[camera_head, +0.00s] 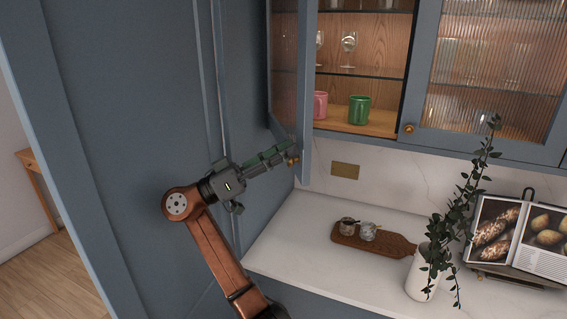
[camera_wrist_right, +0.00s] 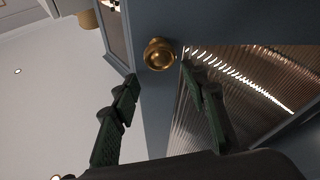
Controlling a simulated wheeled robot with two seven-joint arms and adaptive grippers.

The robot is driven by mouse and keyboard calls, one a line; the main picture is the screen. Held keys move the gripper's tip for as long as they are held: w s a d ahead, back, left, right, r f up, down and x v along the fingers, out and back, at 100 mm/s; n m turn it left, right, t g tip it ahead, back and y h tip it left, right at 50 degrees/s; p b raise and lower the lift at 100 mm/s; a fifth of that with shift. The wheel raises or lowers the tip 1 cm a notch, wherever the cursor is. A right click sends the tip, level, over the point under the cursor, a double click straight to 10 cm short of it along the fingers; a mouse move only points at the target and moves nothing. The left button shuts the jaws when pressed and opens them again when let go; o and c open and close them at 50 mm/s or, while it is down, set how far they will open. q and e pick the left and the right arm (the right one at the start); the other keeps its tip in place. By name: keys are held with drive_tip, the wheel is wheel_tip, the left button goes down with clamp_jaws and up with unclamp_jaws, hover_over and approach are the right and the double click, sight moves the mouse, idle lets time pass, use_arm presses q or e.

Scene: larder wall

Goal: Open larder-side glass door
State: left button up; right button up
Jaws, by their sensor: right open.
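The larder-side glass door (camera_head: 306,80) is the left door of the blue wall cabinet. It stands swung open and is seen at a steep angle, with the shelves beside it exposed. Its round brass knob (camera_head: 293,160) sits at the door's lower end. In the right wrist view the knob (camera_wrist_right: 159,54) shows on the blue frame beside reeded glass (camera_wrist_right: 245,85). My right gripper (camera_head: 281,156) is open at the knob, and its fingers (camera_wrist_right: 159,76) point toward it from either side in the wrist view. Contact cannot be told. My left gripper is out of view.
The other glass door (camera_head: 490,70) is shut, with its own brass knob (camera_head: 408,128). Pink and green mugs (camera_head: 359,110) and stemmed glasses stand inside. Below, the counter (camera_head: 300,240) holds a board with jars (camera_head: 372,240), a potted plant (camera_head: 421,275) and an open book (camera_head: 520,240). A tall blue panel (camera_head: 120,120) borders my arm.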

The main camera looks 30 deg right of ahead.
sight(300, 115)
wheel_tip(300, 115, up, 7)
drive_tip(key=shift+f, duration=0.2)
drive_tip(key=shift+c, duration=0.2)
